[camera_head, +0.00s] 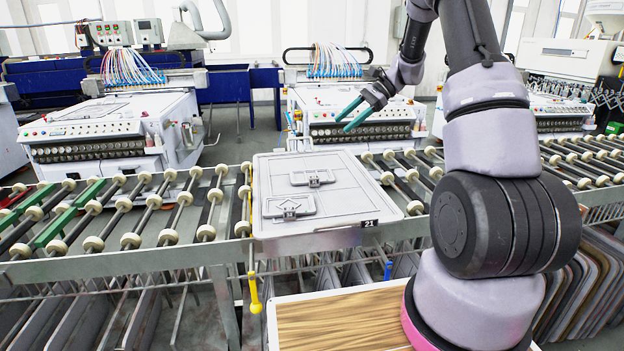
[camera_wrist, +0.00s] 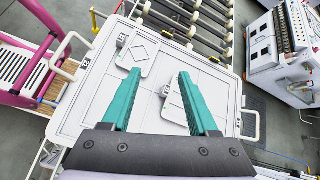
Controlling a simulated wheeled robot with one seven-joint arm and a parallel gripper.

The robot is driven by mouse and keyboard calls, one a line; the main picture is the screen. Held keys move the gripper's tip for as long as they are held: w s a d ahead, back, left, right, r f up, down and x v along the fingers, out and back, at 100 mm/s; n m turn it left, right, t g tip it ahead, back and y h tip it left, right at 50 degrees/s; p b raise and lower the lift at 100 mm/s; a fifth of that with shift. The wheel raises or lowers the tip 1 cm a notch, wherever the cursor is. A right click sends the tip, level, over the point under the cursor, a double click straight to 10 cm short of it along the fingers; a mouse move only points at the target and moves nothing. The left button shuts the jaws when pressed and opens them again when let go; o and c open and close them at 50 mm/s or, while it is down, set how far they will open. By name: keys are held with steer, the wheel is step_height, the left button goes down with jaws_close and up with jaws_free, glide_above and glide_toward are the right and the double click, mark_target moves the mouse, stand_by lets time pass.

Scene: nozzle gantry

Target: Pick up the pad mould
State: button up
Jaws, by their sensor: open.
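Two small grey-white moulds lie flat on a large pale tray (camera_head: 345,203) on the roller conveyor. The nearer mould (camera_head: 289,207) has a diamond mark and a clip-like part; in the wrist view it (camera_wrist: 138,53) lies beyond the left fingertip. The farther mould (camera_head: 313,177) is a plainer plate with a similar part; in the wrist view the right finger partly covers it (camera_wrist: 172,108). I cannot tell which is the pad mould. My gripper (camera_head: 346,122) has green fingers, spread apart and empty, above the tray's far side. It also shows in the wrist view (camera_wrist: 159,75).
Roller conveyors (camera_head: 135,215) run on both sides of the tray. Nozzle machines (camera_head: 110,130) stand behind them. A yellow-handled tool (camera_head: 254,295) hangs at the tray's left front. A wood-topped surface (camera_head: 335,322) is in front, beside my arm. The tray has side handles (camera_wrist: 62,50).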

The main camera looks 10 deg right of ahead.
mark_target(320, 186)
steer(key=w+d+f+m+y, duration=0.1)
steer(key=w+f, duration=0.1)
steer(key=f, duration=0.4)
steer(key=w+d+f+m+y, duration=0.1)
steer(key=w+f+m, duration=0.1)
steer(key=f, duration=0.3)
steer(key=w+d+f+m+y, duration=0.1)
steer(key=w+f, duration=0.2)
steer(key=f, duration=0.3)
steer(key=shift+d+f+t, duration=0.3)
steer(key=shift+f, duration=0.05)
steer(key=shift+m+y, duration=0.3)
steer(key=x, duration=0.4)
steer(key=shift+a+f, duration=0.1)
steer(key=shift+f, duration=0.25)
steer(key=shift+w+x, duration=0.2)
steer(key=shift+x, duration=2.95)
steer(key=shift+f, duration=0.1)
jaws_close()
